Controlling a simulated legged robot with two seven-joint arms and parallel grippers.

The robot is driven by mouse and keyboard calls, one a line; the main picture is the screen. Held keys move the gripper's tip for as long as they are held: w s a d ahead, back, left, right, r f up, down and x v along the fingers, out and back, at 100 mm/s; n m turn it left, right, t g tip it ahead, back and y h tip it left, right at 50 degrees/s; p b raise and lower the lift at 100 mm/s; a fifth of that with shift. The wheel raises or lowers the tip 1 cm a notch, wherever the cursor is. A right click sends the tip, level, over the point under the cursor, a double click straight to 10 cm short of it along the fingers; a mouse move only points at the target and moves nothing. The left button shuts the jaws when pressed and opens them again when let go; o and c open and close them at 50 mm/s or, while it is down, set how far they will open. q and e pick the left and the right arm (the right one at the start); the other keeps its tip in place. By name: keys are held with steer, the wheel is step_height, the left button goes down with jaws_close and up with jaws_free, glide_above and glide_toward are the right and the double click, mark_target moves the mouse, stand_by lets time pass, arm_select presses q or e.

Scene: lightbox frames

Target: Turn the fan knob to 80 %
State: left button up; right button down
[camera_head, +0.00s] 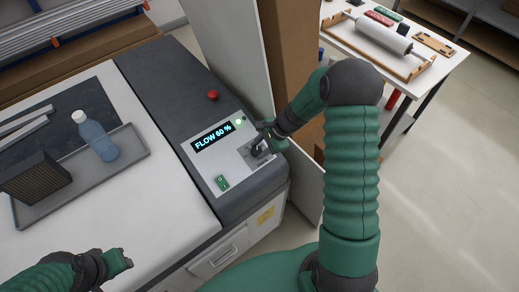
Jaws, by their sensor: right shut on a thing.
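The fan knob (257,151) is a small dark knob on the light grey control panel (205,165). The display (213,136) on this panel reads "FLOW 60 %". My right gripper (262,146) is at the knob and shut on it, hiding part of the knob and its markings. A green switch (222,182) is at the panel's lower edge, and a small lit light (239,122) is near its top. My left gripper (126,260) is over the white table at the lower left, away from the panel; its finger opening is too small to tell.
A red button (213,95) stands behind the panel. A grey tray (135,158) holds a blue bottle (98,138) and a dark ribbed block (35,177). A tall pale board (225,45) rises close behind the panel. The white surface (150,205) left of the panel is clear.

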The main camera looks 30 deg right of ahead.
steer(key=m+b, duration=0.1)
steer(key=m, duration=0.1)
steer(key=m+t+b, duration=0.1)
steer(key=m+b, duration=0.1)
steer(key=m, duration=0.1)
steer(key=shift+s+a+f, duration=0.15)
steer(key=shift+s+f, duration=0.05)
steer(key=shift+r+m+t+h+b, duration=0.1)
steer(key=shift+m+t+h+b, duration=0.4)
steer(key=shift+m, duration=0.6)
steer(key=shift+r, duration=0.1)
steer(key=shift+w, duration=0.1)
steer(key=c, duration=1.2)
jaws_free()
steer(key=shift+o, duration=1.3)
steer(key=p+v, duration=0.2)
steer(key=v, duration=1.4)
steer(key=shift+r, duration=0.3)
